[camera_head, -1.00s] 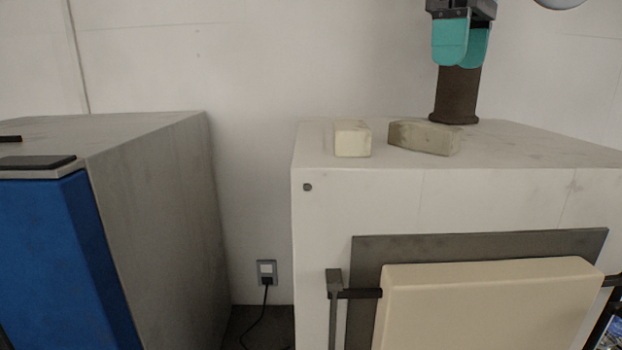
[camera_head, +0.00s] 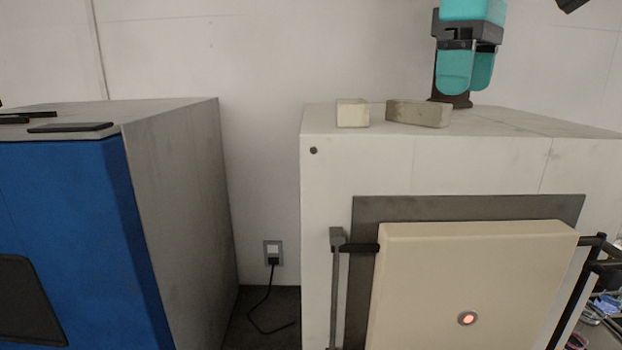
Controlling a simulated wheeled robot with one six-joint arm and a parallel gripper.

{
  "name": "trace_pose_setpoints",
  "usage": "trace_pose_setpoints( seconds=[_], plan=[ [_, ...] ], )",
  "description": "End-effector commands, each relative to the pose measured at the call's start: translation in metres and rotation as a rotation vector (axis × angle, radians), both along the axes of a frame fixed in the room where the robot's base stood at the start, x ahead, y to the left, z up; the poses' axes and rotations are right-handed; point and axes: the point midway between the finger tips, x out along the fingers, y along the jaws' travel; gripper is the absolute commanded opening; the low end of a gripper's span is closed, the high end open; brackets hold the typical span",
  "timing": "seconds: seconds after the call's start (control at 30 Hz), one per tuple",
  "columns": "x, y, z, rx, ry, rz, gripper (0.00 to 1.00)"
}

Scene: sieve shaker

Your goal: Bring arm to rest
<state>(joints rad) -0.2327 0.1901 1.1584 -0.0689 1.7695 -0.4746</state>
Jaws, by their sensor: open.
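A pale block (camera_head: 352,113) and a greyer block (camera_head: 418,113) lie on the cabinet top. A blue and grey cabinet (camera_head: 180,200) stands left. A wall socket (camera_head: 273,252) with cable sits between.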

Motion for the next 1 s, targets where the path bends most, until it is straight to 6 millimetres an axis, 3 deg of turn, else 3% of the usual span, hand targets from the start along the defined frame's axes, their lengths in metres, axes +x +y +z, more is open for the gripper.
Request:
trace_pose_setpoints(
  seconds=[0.03, 0.27, 0.37, 0.57, 0.7, 0.8, 0.9, 1.0],
  plan=[
    [-0.003, 0.001, -0.018, 0.001, -0.001, -0.001, 0.84],
    [-0.022, 0.008, -0.095, 0.022, -0.019, -0.002, 0.84],
    [-0.041, 0.014, -0.149, 0.052, -0.025, -0.005, 0.84],
    [-0.102, 0.029, -0.268, 0.16, -0.018, -0.034, 0.84],
    [-0.155, 0.039, -0.346, 0.257, 0.008, -0.076, 0.84],
    [-0.187, 0.045, -0.383, 0.314, 0.03, -0.11, 0.84],
    [-0.208, 0.048, -0.405, 0.353, 0.045, -0.135, 0.84],
    [-0.208, 0.048, -0.405, 0.353, 0.045, -0.135, 0.84]
  ],
)
